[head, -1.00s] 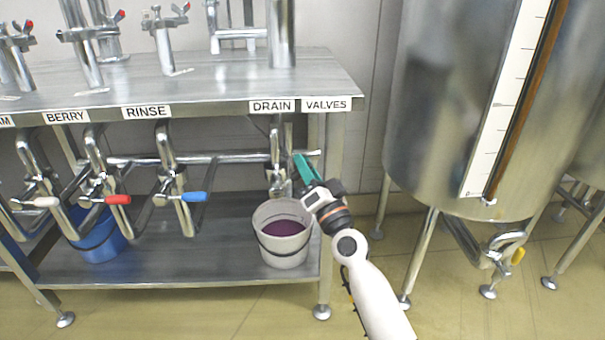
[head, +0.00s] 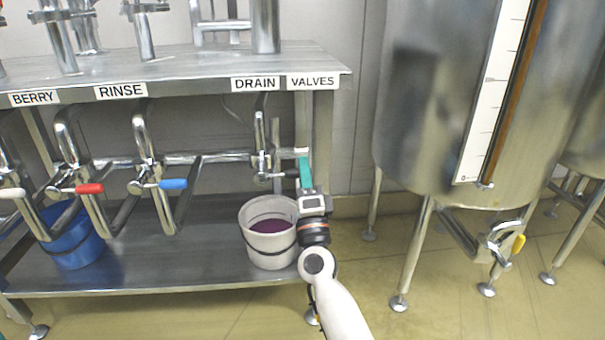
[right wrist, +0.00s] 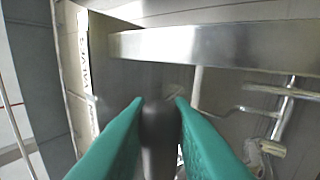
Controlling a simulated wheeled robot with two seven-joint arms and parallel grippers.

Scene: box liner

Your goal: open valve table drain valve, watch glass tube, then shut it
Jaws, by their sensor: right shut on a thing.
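The valve table (head: 200,62) has a plate reading DRAIN (head: 255,84) beside one reading VALVES. The drain valve (head: 261,160) hangs on the pipe below the DRAIN plate. My right gripper (head: 304,172), with green fingers, is at the right of this valve. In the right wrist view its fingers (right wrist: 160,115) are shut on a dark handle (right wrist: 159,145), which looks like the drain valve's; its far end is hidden. The glass tube (head: 516,90) with brown liquid runs beside a white scale on the steel tank (head: 425,110). My left gripper is not in view.
A white bucket (head: 248,238) with purple liquid stands on the lower shelf under the drain valve. A blue bucket (head: 75,248) and valves with white, red and blue (head: 173,184) handles are to the left. A table leg (head: 324,150) is close to my right gripper.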

